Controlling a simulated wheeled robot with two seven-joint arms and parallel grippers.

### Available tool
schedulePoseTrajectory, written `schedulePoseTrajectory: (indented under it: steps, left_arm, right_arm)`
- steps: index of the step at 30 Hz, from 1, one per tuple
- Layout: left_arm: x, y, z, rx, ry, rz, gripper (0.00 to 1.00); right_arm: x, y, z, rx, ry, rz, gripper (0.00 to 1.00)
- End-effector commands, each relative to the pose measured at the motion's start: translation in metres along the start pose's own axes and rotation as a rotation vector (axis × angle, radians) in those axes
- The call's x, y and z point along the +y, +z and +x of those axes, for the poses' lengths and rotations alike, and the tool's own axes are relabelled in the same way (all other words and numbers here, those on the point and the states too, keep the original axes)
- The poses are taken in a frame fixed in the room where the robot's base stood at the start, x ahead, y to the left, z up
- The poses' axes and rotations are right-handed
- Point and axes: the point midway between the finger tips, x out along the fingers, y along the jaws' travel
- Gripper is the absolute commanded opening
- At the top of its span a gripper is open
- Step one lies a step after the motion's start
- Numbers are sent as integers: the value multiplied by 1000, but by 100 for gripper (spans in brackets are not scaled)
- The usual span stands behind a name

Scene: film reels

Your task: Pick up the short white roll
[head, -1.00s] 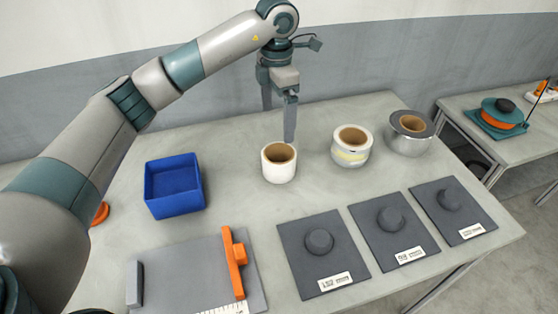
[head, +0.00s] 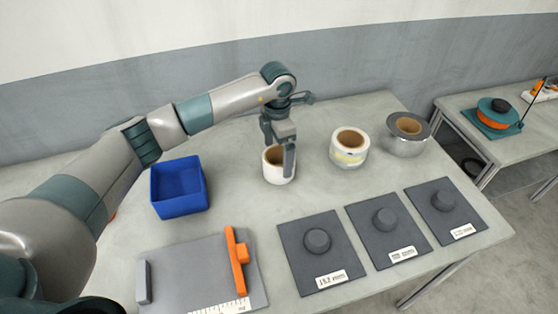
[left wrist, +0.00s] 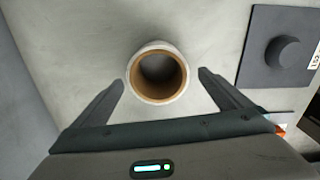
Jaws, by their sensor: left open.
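The short white roll (head: 280,175) stands upright on the table, with a brown core, left of the other rolls. It also shows in the left wrist view (left wrist: 158,72), seen from above with its hollow core. My left gripper (head: 278,160) is open and low over the roll in the head view, hiding part of its rim. In the left wrist view the fingertips (left wrist: 161,80) are spread to either side of the roll, with gaps on both sides. My right gripper is out of view.
A white-and-yellowish roll (head: 349,150) and a grey flanged roll (head: 407,138) stand to the right. A blue bin (head: 180,200) is at the left. Grey pads with knobs (head: 309,270) and a plate with an orange bar (head: 190,275) lie in front.

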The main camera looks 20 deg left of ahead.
Motion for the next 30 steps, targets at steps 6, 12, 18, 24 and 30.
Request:
schedulePoseTrajectory:
  steps: [6,12,18,24,30]
  left_arm:
    - [0,0,4,1,0,1,97]
    - [0,0,4,1,0,0,97]
    - [0,1,12,1,-2,0,97]
    - [1,2,34,3,-2,-1,97]
    - [2,2,53,1,0,0,97]
  right_arm:
    - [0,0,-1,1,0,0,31]
    - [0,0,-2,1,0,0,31]
    - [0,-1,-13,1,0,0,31]
    - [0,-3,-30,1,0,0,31]
    - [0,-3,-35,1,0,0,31]
